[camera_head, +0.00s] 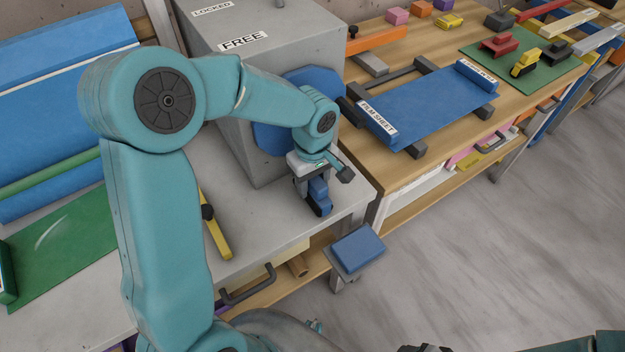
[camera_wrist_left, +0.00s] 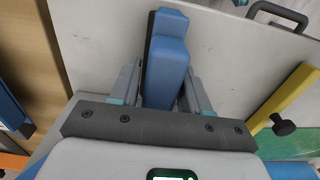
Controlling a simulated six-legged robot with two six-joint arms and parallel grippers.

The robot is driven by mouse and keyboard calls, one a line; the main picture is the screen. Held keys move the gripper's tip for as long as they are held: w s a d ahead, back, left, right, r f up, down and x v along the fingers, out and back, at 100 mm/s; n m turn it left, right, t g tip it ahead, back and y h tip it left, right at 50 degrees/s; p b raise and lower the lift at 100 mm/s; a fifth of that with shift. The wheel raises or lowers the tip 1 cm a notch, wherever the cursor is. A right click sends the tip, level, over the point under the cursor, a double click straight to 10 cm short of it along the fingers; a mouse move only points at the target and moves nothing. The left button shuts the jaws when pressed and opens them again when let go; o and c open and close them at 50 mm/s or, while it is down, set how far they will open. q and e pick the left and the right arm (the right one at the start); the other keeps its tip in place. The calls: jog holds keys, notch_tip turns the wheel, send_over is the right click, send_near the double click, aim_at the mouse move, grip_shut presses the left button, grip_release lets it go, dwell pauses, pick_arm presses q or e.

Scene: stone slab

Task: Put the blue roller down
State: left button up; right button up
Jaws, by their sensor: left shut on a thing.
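My left gripper (camera_head: 314,188) points down over the front right part of the grey stone slab (camera_head: 285,220), close to the slab's front edge. It is shut on the blue roller (camera_head: 320,203). In the left wrist view the blue roller (camera_wrist_left: 168,62) stands between the two fingers (camera_wrist_left: 165,98), with the grey slab behind it. I cannot tell whether the roller's lower end touches the slab. Of my right arm, only small parts show at the bottom edge of the head view; its jaws cannot be made out.
A grey box labelled FREE (camera_head: 255,95) with a blue round pad stands behind the gripper. A yellow bar with a black knob (camera_head: 216,226) lies left on the slab. A wooden bench (camera_head: 405,65) with a blue film sheet (camera_head: 425,105) is to the right.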

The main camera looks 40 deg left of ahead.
pick_arm(q)
jog(key=o, duration=1.1)
notch_tip(320, 180, up, 12)
jog(key=shift+r+p, duration=0.15)
jog(key=shift+p, duration=0.25)
jog(key=shift+s, duration=0.1)
